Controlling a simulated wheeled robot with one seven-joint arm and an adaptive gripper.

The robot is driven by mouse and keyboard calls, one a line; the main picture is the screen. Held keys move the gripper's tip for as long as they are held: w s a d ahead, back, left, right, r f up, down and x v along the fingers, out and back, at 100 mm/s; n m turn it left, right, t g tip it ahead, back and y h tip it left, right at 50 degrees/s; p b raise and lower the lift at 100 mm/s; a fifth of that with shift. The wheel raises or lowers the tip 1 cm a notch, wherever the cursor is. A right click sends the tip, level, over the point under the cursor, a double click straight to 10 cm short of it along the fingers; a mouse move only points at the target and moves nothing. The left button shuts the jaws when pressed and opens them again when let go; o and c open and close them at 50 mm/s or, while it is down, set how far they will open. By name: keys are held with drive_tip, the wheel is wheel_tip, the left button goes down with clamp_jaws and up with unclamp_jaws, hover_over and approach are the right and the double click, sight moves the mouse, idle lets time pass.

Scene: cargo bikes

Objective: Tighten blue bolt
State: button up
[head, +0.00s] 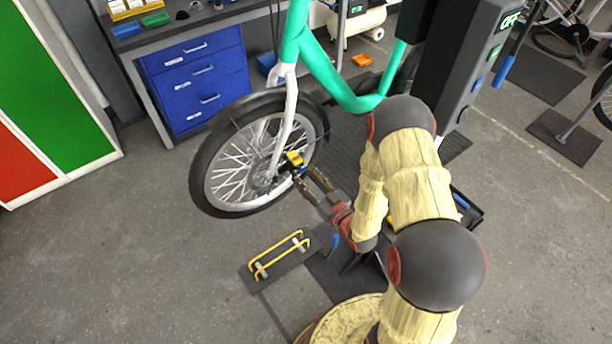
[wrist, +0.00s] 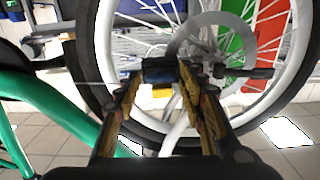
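A yellow block (head: 294,158) sits at the front wheel's hub, with a small blue part (head: 303,170) just below it, likely the blue bolt. My gripper (head: 305,175) reaches to this spot from the lower right. In the wrist view, my gripper's two fingers (wrist: 160,78) stand apart, one on each side of a dark blue block (wrist: 158,70). A yellow patch (wrist: 160,91) shows between the fingers below it. Whether the fingertips press on the blue part or only stand around it cannot be made out.
The wheel (head: 225,180) and white fork (head: 288,110) of the green bike (head: 330,75) are close to my gripper. A dark stand post (head: 455,65) is behind my arm. A yellow-railed plate (head: 280,258) lies on the floor. A blue drawer unit (head: 197,80) stands at back left.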

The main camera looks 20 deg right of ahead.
drive_tip(key=c, duration=0.8)
drive_tip(key=shift+c, duration=0.2)
